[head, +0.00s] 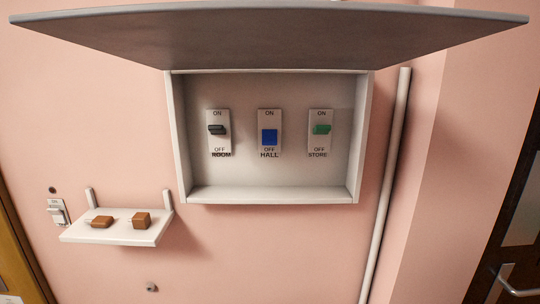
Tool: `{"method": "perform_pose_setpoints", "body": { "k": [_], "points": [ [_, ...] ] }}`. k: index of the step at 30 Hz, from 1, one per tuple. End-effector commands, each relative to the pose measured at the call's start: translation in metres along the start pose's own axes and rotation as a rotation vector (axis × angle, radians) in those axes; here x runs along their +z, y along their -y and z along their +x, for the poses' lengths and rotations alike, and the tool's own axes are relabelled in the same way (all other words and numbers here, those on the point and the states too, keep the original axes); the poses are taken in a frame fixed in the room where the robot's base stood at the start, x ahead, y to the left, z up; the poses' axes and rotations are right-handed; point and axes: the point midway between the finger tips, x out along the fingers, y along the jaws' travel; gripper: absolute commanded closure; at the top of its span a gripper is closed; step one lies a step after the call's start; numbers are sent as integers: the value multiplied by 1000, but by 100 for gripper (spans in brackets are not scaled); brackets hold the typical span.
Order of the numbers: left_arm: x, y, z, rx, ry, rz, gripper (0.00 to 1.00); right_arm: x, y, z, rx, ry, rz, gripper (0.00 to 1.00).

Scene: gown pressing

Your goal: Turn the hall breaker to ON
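The hall breaker (269,115) is the middle of three white switch plates inside an open wall box. It has ON printed at its top, OFF at its bottom and the label HALL below. Its blue lever (269,137) sits in the lower half of the plate, just above OFF. Neither of my grippers shows in the head view, and nothing touches the breaker.
The room breaker with its black lever (217,129) is left, the store breaker with its green lever (321,129) right. The box's grey lid (270,35) is raised above. A shelf (142,236) holds two brown plugs; a pipe (386,190) runs right of the box.

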Motion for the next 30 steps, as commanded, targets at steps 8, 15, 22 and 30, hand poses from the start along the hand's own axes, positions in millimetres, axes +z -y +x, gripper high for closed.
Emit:
{"method": "perform_pose_setpoints", "body": {
  "k": [8, 15, 22, 30],
  "points": [
    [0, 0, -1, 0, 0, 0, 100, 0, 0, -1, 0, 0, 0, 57],
    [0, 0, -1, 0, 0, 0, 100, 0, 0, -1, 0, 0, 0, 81],
    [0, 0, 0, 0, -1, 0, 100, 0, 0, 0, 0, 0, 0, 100],
    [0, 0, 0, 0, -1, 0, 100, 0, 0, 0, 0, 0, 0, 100]
  ]
}}
